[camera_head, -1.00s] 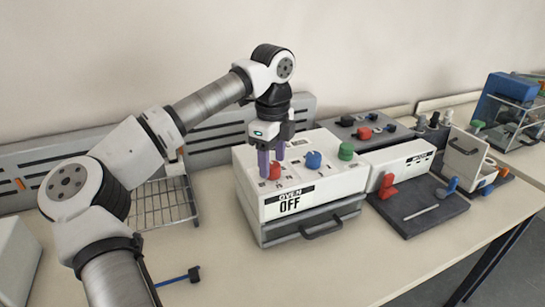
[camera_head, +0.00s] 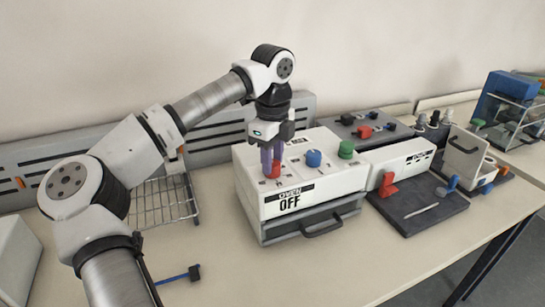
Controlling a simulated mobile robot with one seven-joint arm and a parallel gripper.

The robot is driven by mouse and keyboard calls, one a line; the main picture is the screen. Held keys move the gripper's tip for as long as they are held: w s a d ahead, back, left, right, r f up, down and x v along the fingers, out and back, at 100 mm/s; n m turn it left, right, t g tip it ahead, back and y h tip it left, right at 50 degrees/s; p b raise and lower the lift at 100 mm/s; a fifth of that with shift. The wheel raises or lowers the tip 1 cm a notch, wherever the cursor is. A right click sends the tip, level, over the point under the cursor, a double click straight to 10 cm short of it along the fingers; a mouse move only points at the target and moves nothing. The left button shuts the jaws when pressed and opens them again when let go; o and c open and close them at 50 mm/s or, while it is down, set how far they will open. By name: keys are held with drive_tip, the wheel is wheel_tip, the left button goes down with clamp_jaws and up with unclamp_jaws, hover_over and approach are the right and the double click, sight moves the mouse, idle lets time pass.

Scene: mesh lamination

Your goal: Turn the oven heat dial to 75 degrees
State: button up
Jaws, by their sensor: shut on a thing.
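The white oven box (camera_head: 328,193) stands on the table, with a front panel that reads "OVEN OFF" (camera_head: 290,202). Three dials sit on its top: a red dial (camera_head: 273,171) at left, a blue dial (camera_head: 313,158) in the middle and a green dial (camera_head: 346,149) at right. The small markings around them are too small to read. My gripper (camera_head: 272,168) points down over the left dial, its purple fingers shut on the red dial and partly hiding it.
A grey drawer with a handle (camera_head: 322,226) is under the oven panel. A wire rack (camera_head: 160,203) stands at left. A dark board with a red lever (camera_head: 388,185) is at right, and a dark panel with knobs (camera_head: 365,132) behind. The front table is mostly clear.

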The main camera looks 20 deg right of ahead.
drive_tip(key=m, duration=0.4)
drive_tip(key=shift+m, duration=0.3)
drive_tip(key=m, duration=0.9)
drive_tip(key=shift+p, duration=0.4)
drive_tip(key=m, duration=0.4)
drive_tip(key=shift+m+p, duration=0.3)
drive_tip(key=m, duration=0.4)
drive_tip(key=shift+p, duration=0.3)
drive_tip(key=m, duration=0.5)
drive_tip(key=shift+p, duration=0.35)
drive_tip(key=m, duration=0.4)
drive_tip(key=shift+m+p, duration=0.4)
drive_tip(key=shift+m, duration=1.6)
